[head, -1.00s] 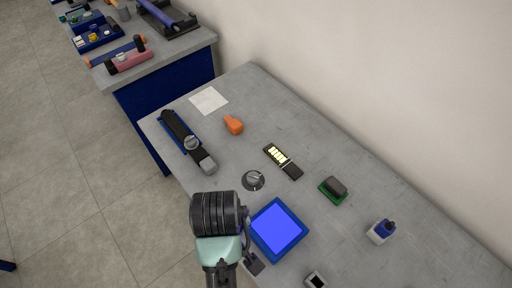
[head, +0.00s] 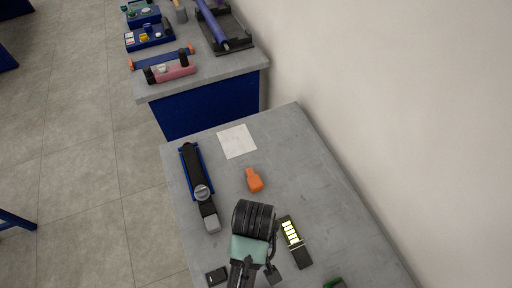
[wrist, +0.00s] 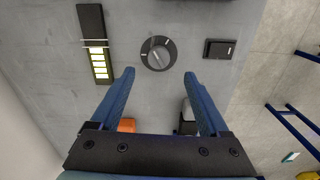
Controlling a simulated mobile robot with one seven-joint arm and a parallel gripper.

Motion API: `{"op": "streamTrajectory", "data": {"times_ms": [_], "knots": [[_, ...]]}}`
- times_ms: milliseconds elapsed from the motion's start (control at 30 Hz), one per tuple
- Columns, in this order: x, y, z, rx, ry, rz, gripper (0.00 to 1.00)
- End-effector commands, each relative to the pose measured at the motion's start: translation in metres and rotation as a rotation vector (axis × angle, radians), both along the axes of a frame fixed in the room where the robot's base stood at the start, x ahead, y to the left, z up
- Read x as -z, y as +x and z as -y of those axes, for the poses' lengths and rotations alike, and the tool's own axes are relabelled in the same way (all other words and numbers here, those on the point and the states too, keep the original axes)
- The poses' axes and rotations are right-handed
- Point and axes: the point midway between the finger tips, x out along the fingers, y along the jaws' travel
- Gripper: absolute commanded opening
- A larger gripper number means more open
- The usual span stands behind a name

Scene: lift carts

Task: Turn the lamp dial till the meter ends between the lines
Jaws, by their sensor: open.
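The lamp dial (wrist: 158,53), a dark round knob with a pale pointer mark, sits on the grey bench in the wrist view. My arm hides it in the head view. The meter (wrist: 97,60) is a dark bar with lit yellow segments and pale cross lines; it also shows in the head view (head: 291,235). Its lit part ends close to the lines, seemingly just short of them. My gripper (wrist: 158,74) is open and empty, its blue fingers spread, with the dial just beyond the gap between the tips. I cannot tell its height above the dial.
A small black box (wrist: 219,49) lies right of the dial. An orange object (head: 254,180), a white sheet (head: 237,141) and a blue-and-black device (head: 196,173) lie farther along the bench. A second bench (head: 220,66) holds several items.

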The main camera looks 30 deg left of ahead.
Motion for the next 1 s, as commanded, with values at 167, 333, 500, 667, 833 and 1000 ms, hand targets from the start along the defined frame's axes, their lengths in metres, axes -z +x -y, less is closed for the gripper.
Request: {"op": "streamTrajectory", "data": {"times_ms": [167,333,500,667,833,1000], "knots": [[0.039,0.000,0.001,0.001,-0.001,-0.003,0.79],[0.064,0.000,0.000,0.001,0.000,-0.001,0.79],[0.076,0.000,0.000,0.001,0.000,0.000,0.79],[0.079,0.000,0.000,0.001,0.001,0.001,0.79],[0.079,0.000,0.000,0.001,0.001,0.001,0.79],[0.079,0.000,0.000,0.001,0.001,0.001,0.48]]}}
